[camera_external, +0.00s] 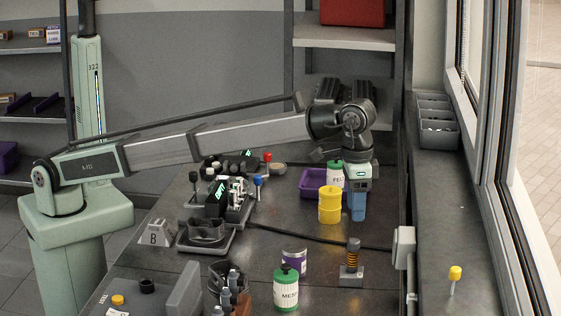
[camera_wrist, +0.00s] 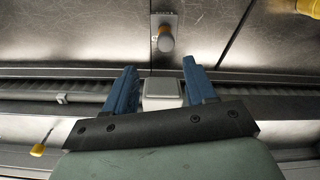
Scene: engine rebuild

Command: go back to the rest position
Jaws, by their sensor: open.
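My gripper (camera_external: 357,212) hangs from the outstretched arm over the right side of the dark workbench (camera_external: 330,238), pointing down. Its blue fingers are just right of a yellow canister (camera_external: 330,205). In the wrist view my gripper (camera_wrist: 160,78) has its two blue fingers spread apart, with nothing held between them. A grey box (camera_wrist: 162,92) on the bench's edge shows below, in the gap between the fingers. No rest position is marked in either view.
Near the gripper are a purple tray (camera_external: 313,184), a white-green bottle (camera_external: 335,172) and a spring on a stand (camera_external: 352,262). A grey wall box (camera_external: 404,247) and windowsill (camera_external: 440,200) border the right. Engine parts (camera_external: 232,195) lie left, below the arm.

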